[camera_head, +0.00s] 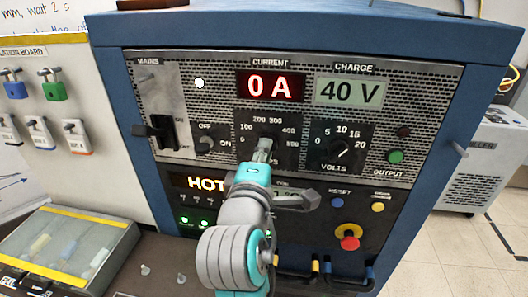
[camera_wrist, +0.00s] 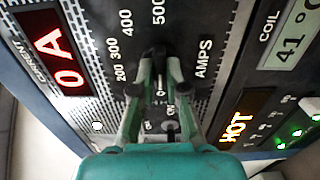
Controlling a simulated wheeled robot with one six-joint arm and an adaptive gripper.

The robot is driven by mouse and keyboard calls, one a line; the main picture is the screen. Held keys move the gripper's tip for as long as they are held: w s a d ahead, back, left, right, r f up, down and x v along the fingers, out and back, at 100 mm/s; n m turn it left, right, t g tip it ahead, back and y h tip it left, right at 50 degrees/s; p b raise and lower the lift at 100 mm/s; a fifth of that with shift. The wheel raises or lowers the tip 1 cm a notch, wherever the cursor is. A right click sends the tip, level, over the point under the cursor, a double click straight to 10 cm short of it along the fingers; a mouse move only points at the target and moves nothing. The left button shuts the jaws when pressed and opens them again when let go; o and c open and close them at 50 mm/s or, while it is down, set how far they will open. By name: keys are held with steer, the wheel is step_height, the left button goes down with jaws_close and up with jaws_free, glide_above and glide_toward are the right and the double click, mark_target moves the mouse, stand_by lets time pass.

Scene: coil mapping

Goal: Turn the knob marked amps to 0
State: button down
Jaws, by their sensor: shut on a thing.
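The black amps knob (camera_wrist: 160,76) sits in the middle of a dial plate on the blue cabinet's front, marked from 0 to 500 in the head view. My gripper (camera_wrist: 161,64) is shut on it, one finger on each side. In the head view my gripper (camera_head: 262,150) covers most of the knob and part of the word AMPS. The red current display (camera_head: 270,86) reads 0 A.
The charge display (camera_head: 352,92) reads 40 V. The volts knob (camera_head: 341,150) is close on the right, the off/on switch (camera_head: 207,143) close on the left. A lit HOT display (camera_head: 203,183) and a red stop button (camera_head: 348,238) are below. Padlocks hang at left.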

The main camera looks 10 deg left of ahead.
steer(key=c, duration=1.2)
jaws_free()
steer(key=s, duration=1.2)
steer(key=shift+f, duration=0.1)
steer(key=w+d+f+y, duration=0.1)
steer(key=d+f, duration=0.2)
steer(key=f, duration=0.4)
steer(key=d+f+y, duration=0.1)
steer(key=d+f, duration=0.2)
steer(key=f, duration=0.4)
steer(key=s+d+f+m+g+y, duration=0.1)
steer(key=s+d+f+m, duration=0.1)
steer(key=s+d+f, duration=0.3)
steer(key=s+d+f+m+g, duration=0.1)
steer(key=s+d+f+m, duration=0.1)
steer(key=d+f, duration=0.35)
steer(key=s+d+f+m+h, duration=0.1)
steer(key=s+d+f+m, duration=0.1)
steer(key=s, duration=0.6)
steer(key=s+d+f+m+h, duration=0.1)
steer(key=s+d+f+m, duration=0.1)
steer(key=s+d+m, duration=0.2)
steer(key=s+d+f+m+g+h, duration=0.1)
steer(key=s+d+f+m, duration=0.2)
steer(key=s+m, duration=0.5)
steer(key=shift+s+d+f, duration=0.1)
steer(key=shift+s+d, duration=0.15)
steer(key=shift+s, duration=0.95)
steer(key=shift+s+d, duration=0.2)
steer(key=shift+s, duration=1)
